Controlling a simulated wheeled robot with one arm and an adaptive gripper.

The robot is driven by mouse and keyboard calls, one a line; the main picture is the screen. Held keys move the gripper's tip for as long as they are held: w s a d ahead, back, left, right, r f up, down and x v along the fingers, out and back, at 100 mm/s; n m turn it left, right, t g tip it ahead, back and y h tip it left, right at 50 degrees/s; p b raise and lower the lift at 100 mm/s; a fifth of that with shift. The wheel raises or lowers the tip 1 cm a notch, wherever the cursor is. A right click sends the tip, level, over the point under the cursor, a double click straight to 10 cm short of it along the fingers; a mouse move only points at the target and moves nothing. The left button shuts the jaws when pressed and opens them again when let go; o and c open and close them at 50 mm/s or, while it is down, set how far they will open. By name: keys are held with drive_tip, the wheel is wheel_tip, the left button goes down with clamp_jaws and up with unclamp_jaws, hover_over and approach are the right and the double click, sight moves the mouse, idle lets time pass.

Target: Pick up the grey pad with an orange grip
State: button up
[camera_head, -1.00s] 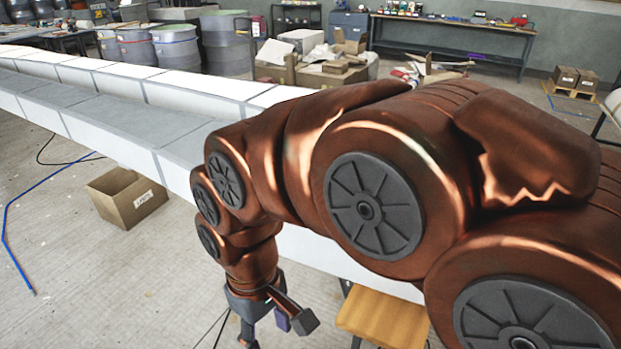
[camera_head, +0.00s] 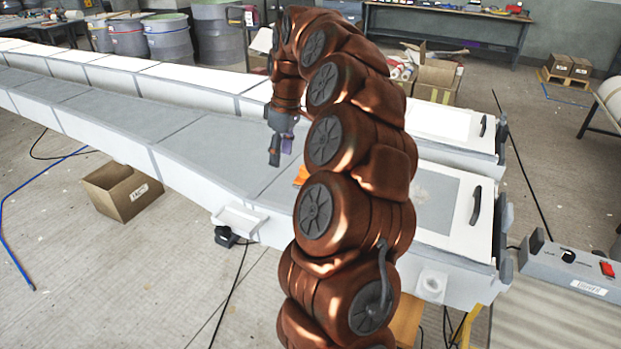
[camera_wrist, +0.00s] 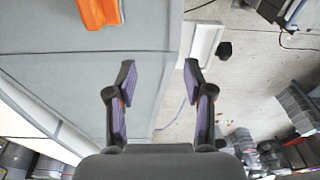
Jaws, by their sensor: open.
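An orange grip (camera_wrist: 98,12) shows at the top left of the wrist view, cut off by the frame's edge. The grey pad under it cannot be told apart from the grey mould surface (camera_wrist: 60,75). In the head view a small bit of the orange grip (camera_head: 300,176) shows beside my arm, on the grey mould (camera_head: 190,145); my arm hides the remainder. My gripper (camera_wrist: 160,78) is open and empty, its two fingers wide apart. In the head view my gripper (camera_head: 276,158) hangs above the mould, left of the orange bit and apart from it.
A small white tray (camera_head: 238,219) juts from the mould's near side, with a dark object (camera_head: 228,237) below it. A cardboard box (camera_head: 122,190) stands on the floor at left. A control box (camera_head: 575,270) is at right. The mould top left of my gripper is clear.

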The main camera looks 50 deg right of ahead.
approach(298, 182)
drive_tip(key=d, duration=0.1)
drive_tip(key=s+d+r, duration=0.1)
drive_tip(key=shift+d+r+m, duration=0.15)
drive_tip(key=shift+d+m, duration=0.15)
drive_tip(key=shift+m, duration=0.1)
drive_tip(key=shift+d, duration=0.2)
drive_tip(key=shift+w+a+f+p, duration=0.15)
drive_tip(key=shift+f+p, duration=0.7)
drive_tip(key=shift+f, duration=1.15)
drive_tip(key=shift+w+d+f+p, duration=0.1)
drive_tip(key=shift+f+p, duration=0.75)
drive_tip(key=shift+f, duration=1.1)
clamp_jaws()
